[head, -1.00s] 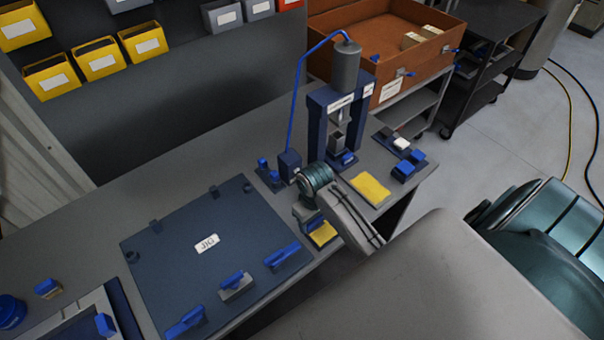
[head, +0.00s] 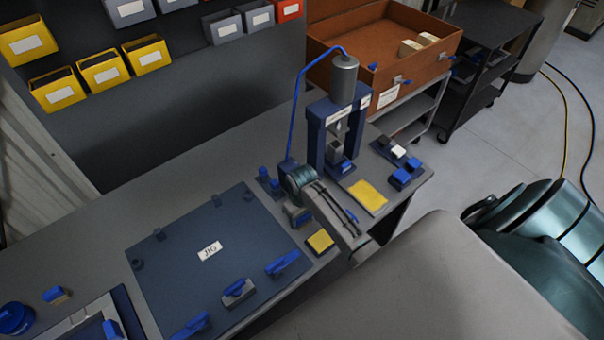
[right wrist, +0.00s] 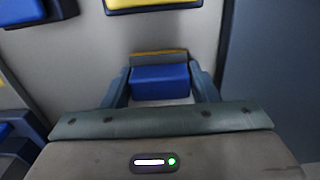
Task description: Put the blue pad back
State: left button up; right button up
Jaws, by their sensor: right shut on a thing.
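My right gripper (head: 298,218) is over the bench, between the press and the dark blue jig plate (head: 200,275). In the right wrist view its two fingers (right wrist: 161,85) are shut on a blue block-like pad (right wrist: 160,80), with a grey and yellow strip along its far edge. In the head view the wrist and fingers mostly hide the held pad. I cannot tell how high it is above the bench. My left gripper is not in view.
The blue press (head: 335,125) stands behind the gripper. A larger yellow square (head: 369,195) and a small tray with blue and white blocks (head: 397,160) lie to its right. Blue clamps (head: 282,262) line the jig plate's front edge.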

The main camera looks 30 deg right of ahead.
jog(key=o, duration=1.1)
jog(key=shift+f, duration=0.15)
notch_tip(320, 180, up, 11)
jog(key=b, duration=0.3)
jog(key=shift+w+b, duration=0.1)
jog(key=shift+b, duration=0.25)
jog(key=shift+r, duration=0.65)
